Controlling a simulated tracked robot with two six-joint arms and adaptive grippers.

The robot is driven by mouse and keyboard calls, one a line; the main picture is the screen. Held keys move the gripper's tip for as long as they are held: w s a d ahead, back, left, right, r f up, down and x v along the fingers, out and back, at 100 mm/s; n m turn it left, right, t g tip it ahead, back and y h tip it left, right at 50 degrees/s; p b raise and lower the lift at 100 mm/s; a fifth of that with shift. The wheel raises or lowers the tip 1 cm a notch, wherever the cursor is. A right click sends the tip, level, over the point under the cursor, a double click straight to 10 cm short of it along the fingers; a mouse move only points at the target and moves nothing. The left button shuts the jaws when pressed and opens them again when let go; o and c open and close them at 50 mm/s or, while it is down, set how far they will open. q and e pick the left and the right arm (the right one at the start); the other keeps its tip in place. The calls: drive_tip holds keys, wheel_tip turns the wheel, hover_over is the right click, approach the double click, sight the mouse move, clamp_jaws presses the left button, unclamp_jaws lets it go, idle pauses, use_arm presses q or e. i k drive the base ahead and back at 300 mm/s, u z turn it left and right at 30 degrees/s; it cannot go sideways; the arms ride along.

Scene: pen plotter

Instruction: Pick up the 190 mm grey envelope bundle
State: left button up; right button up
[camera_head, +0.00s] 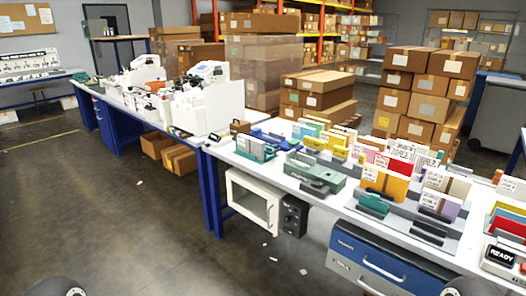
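I cannot single out the 190 mm grey envelope bundle. Several upright bundles of cards and envelopes stand in holders on the long white table (340,197); they are yellow, red, white, brown and purple, and their size labels are too small to read. A yellow-orange bundle (383,182) stands near the table's middle, with a brown and white group (440,190) to its right. Neither of my grippers shows. Only dark rounded parts, probably of my own arms, show at the bottom left and bottom right edges.
A green device (315,172) lies on the table, and a box reading READY (500,256) sits at its right end. A white cabinet (252,200) and a blue drawer unit (375,262) stand underneath. Stacked cartons (425,92) are behind.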

sight(254, 146)
drive_tip(key=u, duration=0.05)
drive_tip(key=i, duration=2.55)
drive_tip(key=u, duration=0.65)
